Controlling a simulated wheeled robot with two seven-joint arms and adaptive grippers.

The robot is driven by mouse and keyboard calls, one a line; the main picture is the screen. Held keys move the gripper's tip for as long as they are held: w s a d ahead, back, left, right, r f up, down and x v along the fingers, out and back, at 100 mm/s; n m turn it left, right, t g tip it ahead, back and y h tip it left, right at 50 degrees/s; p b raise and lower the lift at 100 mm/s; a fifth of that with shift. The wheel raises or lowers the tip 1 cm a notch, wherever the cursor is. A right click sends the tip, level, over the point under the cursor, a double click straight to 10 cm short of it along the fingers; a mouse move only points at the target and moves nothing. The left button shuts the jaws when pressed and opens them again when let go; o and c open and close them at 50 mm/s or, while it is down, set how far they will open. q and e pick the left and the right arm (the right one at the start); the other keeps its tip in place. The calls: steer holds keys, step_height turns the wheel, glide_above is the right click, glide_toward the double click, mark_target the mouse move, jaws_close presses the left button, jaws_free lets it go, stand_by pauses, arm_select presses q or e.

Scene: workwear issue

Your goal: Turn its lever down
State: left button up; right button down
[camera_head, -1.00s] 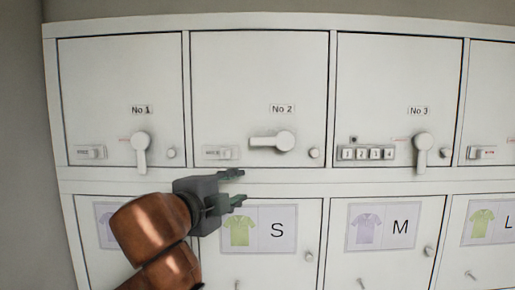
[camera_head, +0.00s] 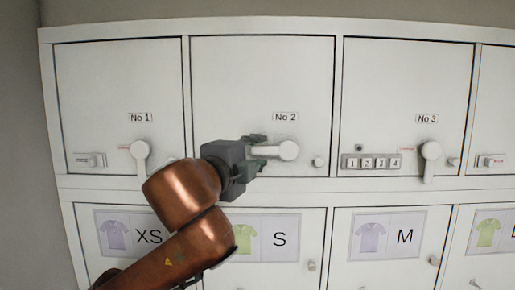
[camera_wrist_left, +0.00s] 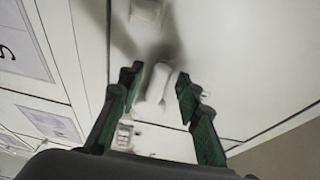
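The No 2 locker door (camera_head: 255,85) is closed. Its white lever (camera_head: 288,150) has its round hub at the right and its handle pointing left, level. My left gripper (camera_head: 262,152) is at the handle's left part, hiding some of it. In the left wrist view, the left gripper (camera_wrist_left: 157,88) is open, with a white bar, apparently the lever handle (camera_wrist_left: 157,82), between its green fingertips. Whether the fingers touch it I cannot tell. My right gripper is in neither view.
The No 1 lever (camera_head: 140,153) and the No 3 lever (camera_head: 430,158) point down. A button row (camera_head: 371,163) is left of the No 3 lever. A small knob (camera_head: 319,162) sits right of the No 2 lever. Lower doors carry shirt signs, such as S (camera_head: 279,238).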

arm_select(q)
jaws_close()
stand_by(0.4)
stand_by(0.4)
